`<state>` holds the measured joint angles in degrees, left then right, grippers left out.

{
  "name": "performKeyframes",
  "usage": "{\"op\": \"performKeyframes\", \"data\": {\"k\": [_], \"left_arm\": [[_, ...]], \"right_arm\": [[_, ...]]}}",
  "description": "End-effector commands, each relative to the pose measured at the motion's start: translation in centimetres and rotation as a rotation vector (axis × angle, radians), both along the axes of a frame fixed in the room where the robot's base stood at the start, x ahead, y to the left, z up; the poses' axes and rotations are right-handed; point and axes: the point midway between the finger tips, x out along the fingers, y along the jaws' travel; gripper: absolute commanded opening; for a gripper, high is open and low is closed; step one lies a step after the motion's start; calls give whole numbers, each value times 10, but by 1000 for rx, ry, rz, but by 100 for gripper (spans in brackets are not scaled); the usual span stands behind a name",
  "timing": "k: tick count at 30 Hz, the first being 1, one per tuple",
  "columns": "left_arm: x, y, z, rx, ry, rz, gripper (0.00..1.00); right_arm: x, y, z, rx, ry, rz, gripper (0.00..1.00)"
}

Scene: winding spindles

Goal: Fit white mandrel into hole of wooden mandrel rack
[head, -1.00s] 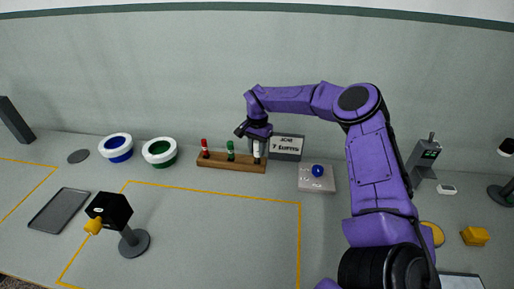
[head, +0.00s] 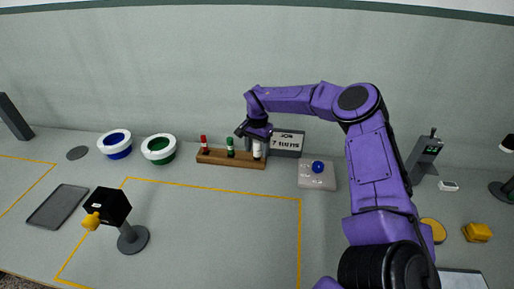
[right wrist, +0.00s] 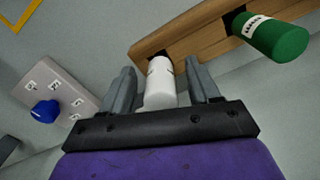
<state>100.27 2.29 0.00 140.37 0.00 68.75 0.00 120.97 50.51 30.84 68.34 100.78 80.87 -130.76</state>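The wooden mandrel rack (head: 230,162) lies near the wall in the head view, with a red mandrel (head: 204,145) and a green mandrel (head: 230,147) upright in it. The white mandrel (head: 257,149) stands at the rack's right end. In the right wrist view, the white mandrel (right wrist: 160,88) is between the fingers of my right gripper (right wrist: 162,85), with a narrow gap on each side, so the gripper looks open around it. My left gripper is out of view.
A sign (head: 288,143) stands behind the rack's right end. A grey box with a blue knob (head: 318,167) is to its right. White-rimmed green (head: 159,149) and blue (head: 115,144) bowls are left of the rack.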

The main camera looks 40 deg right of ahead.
Motion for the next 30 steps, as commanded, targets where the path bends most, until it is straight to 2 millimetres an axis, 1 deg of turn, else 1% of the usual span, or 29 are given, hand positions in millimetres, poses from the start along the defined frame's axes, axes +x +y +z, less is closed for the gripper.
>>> {"op": "performKeyframes", "data": {"k": [2, 5, 8, 12, 15, 18, 22, 30], "left_arm": [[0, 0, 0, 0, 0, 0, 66], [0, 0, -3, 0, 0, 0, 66], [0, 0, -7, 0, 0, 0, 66], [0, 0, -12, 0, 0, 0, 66], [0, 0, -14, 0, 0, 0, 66], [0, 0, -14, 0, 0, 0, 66], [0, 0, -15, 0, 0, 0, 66], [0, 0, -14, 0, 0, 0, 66]], "right_arm": [[0, 0, 0, 0, 0, 0, 61], [1, 0, 8, 1, -2, -1, 61], [1, 0, 28, 1, -5, 0, 61], [1, -1, 63, -1, -4, -1, 61], [1, -2, 84, -1, -3, -1, 61], [1, -2, 98, -2, -2, 0, 61], [1, -2, 105, -1, 0, 0, 61], [1, -2, 106, 0, 0, 0, 61]]}}
